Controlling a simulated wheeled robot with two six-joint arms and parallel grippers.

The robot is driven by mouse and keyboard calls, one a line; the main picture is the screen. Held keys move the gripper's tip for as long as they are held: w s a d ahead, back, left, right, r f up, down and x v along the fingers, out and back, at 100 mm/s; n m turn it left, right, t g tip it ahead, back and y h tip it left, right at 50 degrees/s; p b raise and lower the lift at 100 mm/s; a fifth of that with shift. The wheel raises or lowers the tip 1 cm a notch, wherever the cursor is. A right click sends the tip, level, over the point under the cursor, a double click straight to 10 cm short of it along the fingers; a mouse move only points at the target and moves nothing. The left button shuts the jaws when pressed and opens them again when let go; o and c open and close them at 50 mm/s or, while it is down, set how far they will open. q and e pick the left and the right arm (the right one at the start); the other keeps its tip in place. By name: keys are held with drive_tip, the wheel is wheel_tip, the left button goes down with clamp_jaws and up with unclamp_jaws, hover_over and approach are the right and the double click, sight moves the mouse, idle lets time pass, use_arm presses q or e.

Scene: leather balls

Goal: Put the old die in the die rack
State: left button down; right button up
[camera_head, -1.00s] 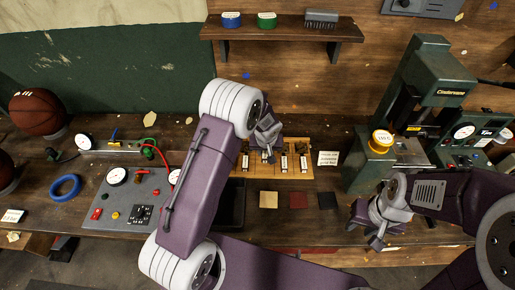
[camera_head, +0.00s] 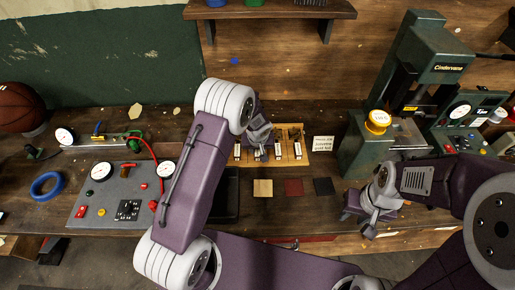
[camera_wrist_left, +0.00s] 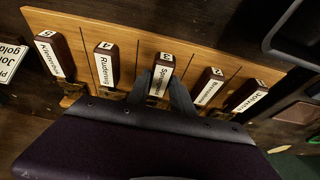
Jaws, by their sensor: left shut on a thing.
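The die rack (camera_head: 303,137) is a light wooden board at the back of the bench. It has several dark blocks with white, numbered name labels; the wrist view shows the rack (camera_wrist_left: 215,63) closely. My left gripper (camera_head: 260,142) reaches down over its middle. In the left wrist view the fingers (camera_wrist_left: 163,92) straddle the block labelled 3 (camera_wrist_left: 160,75). They are shut on a die, which is mostly hidden, so I cannot tell whether it touches the board. My right gripper (camera_head: 358,222) is open and empty at the bench's front, below the press.
A green press (camera_head: 360,155) with a yellow-topped pot (camera_head: 378,122) stands right of the rack. Tan, red and black squares (camera_head: 294,187) lie in front. A gauge panel (camera_head: 110,195) and blue ring (camera_head: 47,185) are left. A shelf (camera_head: 270,12) hangs above.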

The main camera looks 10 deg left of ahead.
use_arm(q)
drive_tip(key=shift+r, duration=0.1)
drive_tip(key=shift+f+b, duration=0.45)
drive_tip(key=c, duration=1.1)
unclamp_jaws()
drive_tip(key=shift+o, duration=0.2)
drive_tip(key=shift+s, duration=0.1)
drive_tip(key=v, duration=0.8)
drive_tip(key=shift+r+b, duration=0.2)
drive_tip(key=shift+b, duration=0.1)
drive_tip(key=shift+s+r, duration=0.15)
drive_tip(key=shift+r, duration=0.15)
